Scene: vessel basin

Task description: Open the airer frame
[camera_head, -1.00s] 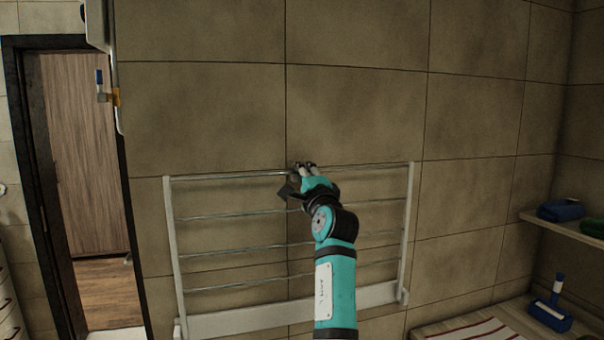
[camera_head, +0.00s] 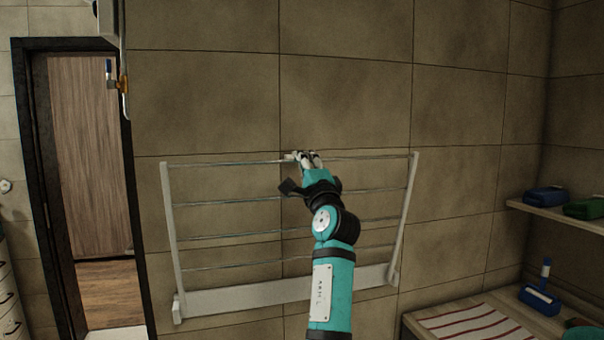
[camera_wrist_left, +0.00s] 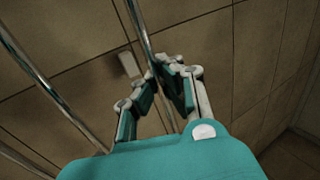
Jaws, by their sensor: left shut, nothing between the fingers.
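The airer frame (camera_head: 171,229) is on the tiled wall, with two white side bars, several thin metal rods and a white bottom rail (camera_head: 250,297). Its upper end leans out from the wall, and the lower end is at the bottom rail. My left gripper (camera_head: 306,158) is at the top rod (camera_head: 225,163), near its middle. In the left wrist view the left fingers (camera_wrist_left: 166,88) are shut with nothing held, and a rod (camera_wrist_left: 138,28) runs up close to the fingertips. I cannot tell whether they touch it. My right gripper is out of view.
A dark-framed doorway (camera_head: 95,160) is at the left. The wall above the airer is bare.

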